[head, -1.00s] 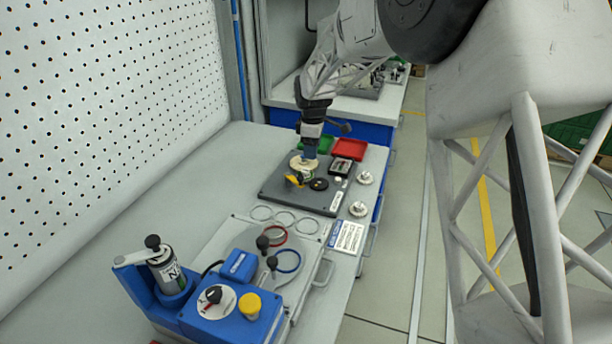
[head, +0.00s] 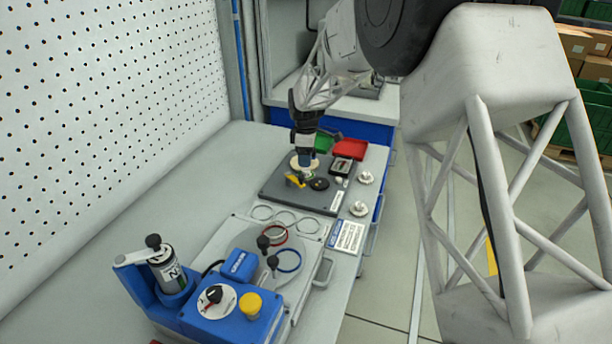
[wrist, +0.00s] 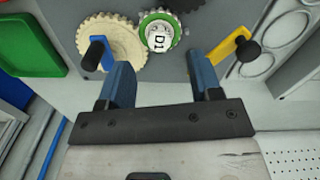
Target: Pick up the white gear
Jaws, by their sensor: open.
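The white gear (wrist: 124,32) is a cream toothed disc near the top of the wrist view, left of centre. It lies on the dark grey board (head: 325,201); in the head view the gear (head: 294,163) is partly hidden by my gripper. My gripper (wrist: 160,72) is open, its two blue fingers apart with nothing held between them. It points down close to the gears. A green-rimmed gear marked D1 (wrist: 159,35) sits beside the white gear, beyond the gap between the fingers. Contact between fingers and gear cannot be told.
A blue handle with a black knob (wrist: 97,51) stands by the white gear, near the left finger. A yellow handle (wrist: 226,48) with a black knob is by the right finger. Red (head: 349,149) and green trays lie behind the board. A blue station (head: 222,312) stands in front.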

